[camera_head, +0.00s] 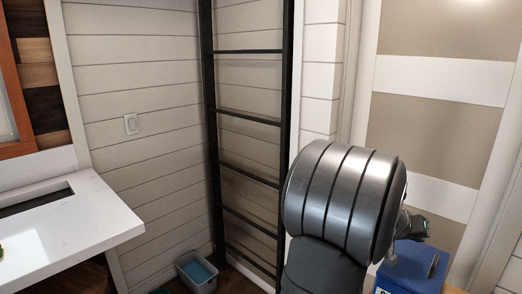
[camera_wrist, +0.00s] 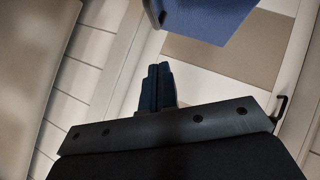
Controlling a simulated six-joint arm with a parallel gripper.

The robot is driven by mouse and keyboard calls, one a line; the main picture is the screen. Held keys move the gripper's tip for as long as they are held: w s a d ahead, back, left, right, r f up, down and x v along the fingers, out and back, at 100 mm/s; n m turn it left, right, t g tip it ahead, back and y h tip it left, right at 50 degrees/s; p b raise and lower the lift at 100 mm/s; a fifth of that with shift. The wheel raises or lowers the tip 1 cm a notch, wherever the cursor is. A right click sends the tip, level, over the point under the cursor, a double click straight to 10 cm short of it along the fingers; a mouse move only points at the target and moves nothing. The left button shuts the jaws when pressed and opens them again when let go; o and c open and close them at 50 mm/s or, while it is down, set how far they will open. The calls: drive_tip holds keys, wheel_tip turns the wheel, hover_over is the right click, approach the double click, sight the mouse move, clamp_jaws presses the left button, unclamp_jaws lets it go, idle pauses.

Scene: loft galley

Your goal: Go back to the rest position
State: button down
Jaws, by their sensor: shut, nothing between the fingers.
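My gripper (camera_wrist: 157,82) shows in the wrist view, its two dark fingers pressed together with nothing between them. It points toward a pale panelled surface and touches nothing that I can see. In the head view my silver arm link fills the lower right and hides most of what is behind it.
A black ladder (camera_head: 248,115) stands against the pale plank wall (camera_head: 150,90). A white counter (camera_head: 85,225) juts in at the left. A grey bin (camera_head: 197,272) with blue inside sits on the floor. A beige-and-white panelled door (camera_head: 435,125) is at the right.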

drive_tip(key=w+v, duration=0.1)
drive_tip(key=v, duration=0.3)
hover_over(425, 271)
drive_tip(key=w+a, duration=0.2)
drive_tip(key=f, duration=0.5)
drive_tip(key=shift+s+f, duration=0.2)
drive_tip(key=shift+f, duration=0.15)
drive_tip(key=f, duration=0.1)
drive_tip(key=s+d+f, duration=0.1)
drive_tip(key=d+f, duration=0.1)
drive_tip(key=f, duration=0.1)
drive_tip(key=shift+s+d, duration=0.1)
drive_tip(key=shift+s, duration=0.15)
drive_tip(key=w+a+r+n+g+h, duration=0.1)
drive_tip(key=w+a+r+n+h, duration=0.4)
drive_tip(key=w+a+n+h, duration=0.6)
drive_tip(key=shift+w+a+r+n+h, duration=0.15)
drive_tip(key=shift+w+a+n+h, duration=0.25)
drive_tip(key=shift+w+a, duration=0.75)
